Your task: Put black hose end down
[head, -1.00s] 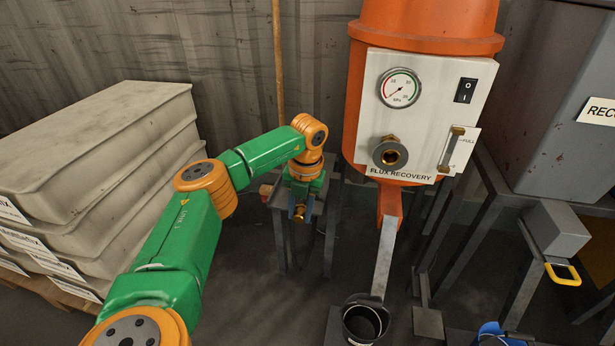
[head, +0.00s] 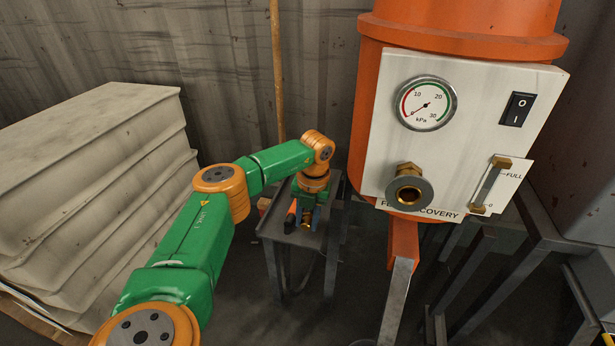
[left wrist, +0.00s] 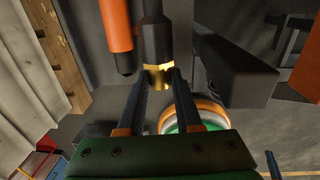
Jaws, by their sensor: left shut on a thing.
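The black hose end (left wrist: 157,38) with its brass coupling (left wrist: 158,77) shows in the left wrist view. My left gripper (left wrist: 160,80) is shut on the brass coupling, one finger on each side. In the head view my left gripper (head: 306,222) points down over the small dark metal stand (head: 272,228), with a bit of brass at its tips. Whether the hose end touches the stand top I cannot tell. The rest of the hose is mostly hidden by my arm. My right gripper is in neither view.
An orange cylinder with a black tip (left wrist: 118,25) lies beside the hose end. The orange flux recovery tank (head: 455,35), with gauge (head: 425,104) and brass port (head: 408,188), stands right of the stand. Stacked pale slabs (head: 90,150) fill the left.

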